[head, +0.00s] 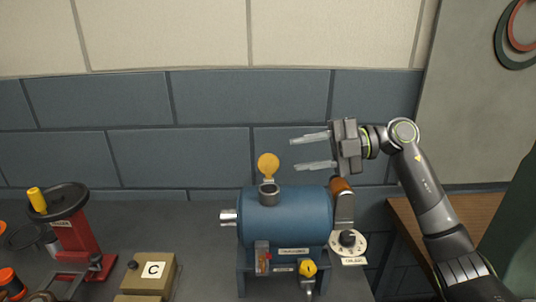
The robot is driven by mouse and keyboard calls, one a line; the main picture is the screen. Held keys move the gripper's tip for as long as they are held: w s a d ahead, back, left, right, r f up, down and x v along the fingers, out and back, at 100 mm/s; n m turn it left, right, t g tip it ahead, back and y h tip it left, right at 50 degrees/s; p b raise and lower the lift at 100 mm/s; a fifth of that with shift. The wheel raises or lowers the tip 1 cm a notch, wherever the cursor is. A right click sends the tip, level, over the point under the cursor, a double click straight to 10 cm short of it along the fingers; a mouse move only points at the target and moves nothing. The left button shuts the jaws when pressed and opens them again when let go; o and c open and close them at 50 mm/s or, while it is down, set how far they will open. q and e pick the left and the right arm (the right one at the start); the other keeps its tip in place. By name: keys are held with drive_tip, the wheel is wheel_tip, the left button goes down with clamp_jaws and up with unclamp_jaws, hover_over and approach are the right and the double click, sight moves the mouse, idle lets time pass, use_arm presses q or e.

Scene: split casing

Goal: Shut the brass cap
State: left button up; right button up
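The brass cap (268,163) is a round yellow disc standing raised, tilted open above a short grey neck (269,191) on top of the blue cylindrical casing (288,215). My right gripper (314,152) comes in from the right, above the casing's right part. Its two pale fingers point left and are spread apart with nothing between them. The fingertips are to the right of the cap and, in the picture, apart from it. My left gripper is not in the head view.
A copper-coloured part (341,185) and a white dial with a black knob (348,243) sit at the casing's right end. A yellow knob (307,268) is on its front. A box marked C (152,271) and a red stand with a black handwheel (75,235) are at left.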

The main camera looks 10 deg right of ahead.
sight(268, 159)
drive_tip(key=p+x, duration=0.1)
drive_tip(key=x, duration=0.6)
drive_tip(key=shift+a, duration=0.4)
drive_tip(key=shift+c, duration=0.4)
clamp_jaws()
